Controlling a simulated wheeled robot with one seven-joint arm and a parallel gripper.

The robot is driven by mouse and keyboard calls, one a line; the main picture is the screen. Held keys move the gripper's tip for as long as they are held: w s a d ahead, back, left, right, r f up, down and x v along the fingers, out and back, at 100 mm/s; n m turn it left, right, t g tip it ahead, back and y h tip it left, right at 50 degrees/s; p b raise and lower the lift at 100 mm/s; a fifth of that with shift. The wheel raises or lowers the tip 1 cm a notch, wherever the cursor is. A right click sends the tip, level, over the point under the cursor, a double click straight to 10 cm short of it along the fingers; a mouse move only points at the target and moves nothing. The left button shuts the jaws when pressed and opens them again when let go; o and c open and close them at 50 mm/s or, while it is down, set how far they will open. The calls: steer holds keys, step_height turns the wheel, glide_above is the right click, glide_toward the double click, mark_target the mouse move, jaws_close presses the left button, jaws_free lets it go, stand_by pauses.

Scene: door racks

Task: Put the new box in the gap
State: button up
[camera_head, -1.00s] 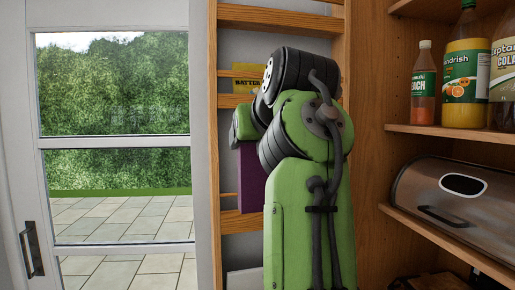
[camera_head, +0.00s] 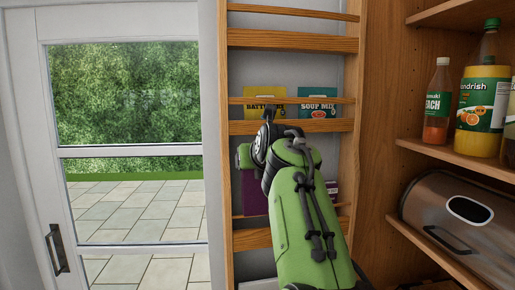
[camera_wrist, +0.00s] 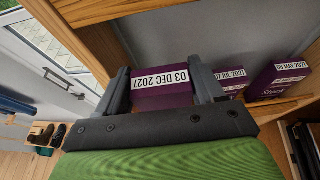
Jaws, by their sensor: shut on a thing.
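My gripper (camera_wrist: 164,92) is shut on a purple box (camera_wrist: 160,98) labelled 03 DEC 2027, with one finger on each side of it. In the wrist view, two more purple boxes stand in the rack to the right: a middle one (camera_wrist: 229,74), partly behind my right finger, and a farther one (camera_wrist: 278,78). In the head view, what appears to be the held box (camera_head: 253,193) is at the left of the lower rack level, below my wrist. Another purple box (camera_head: 332,188) shows right of my arm. My arm hides the gripper's fingers and the space between there.
The wooden door rack (camera_head: 292,127) holds a yellow batteries packet (camera_head: 264,104) and a green soup mix packet (camera_head: 318,105) above. A glass door (camera_head: 128,140) is at left. Shelves at right hold bottles (camera_head: 437,103) and a metal bread bin (camera_head: 462,220).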

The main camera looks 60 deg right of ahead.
steer(key=w+f+b, duration=0.1)
steer(key=f+b, duration=0.1)
steer(key=f, duration=0.1)
steer(key=w+d+f+b, duration=0.1)
steer(key=f, duration=0.2)
steer(key=d+f+b, duration=0.1)
steer(key=f+b, duration=0.1)
steer(key=shift+w+d+f+b, duration=0.25)
steer(key=shift+w+f+b, duration=0.05)
steer(key=shift+w+f, duration=0.1)
steer(key=shift+f+b, duration=0.6)
steer(key=shift+b, duration=0.1)
stand_by(0.4)
steer(key=o, duration=1.6)
steer(key=shift+c, duration=0.2)
steer(key=b+v, duration=0.9)
steer(key=v, duration=0.6)
steer(key=shift+s+r, duration=0.3)
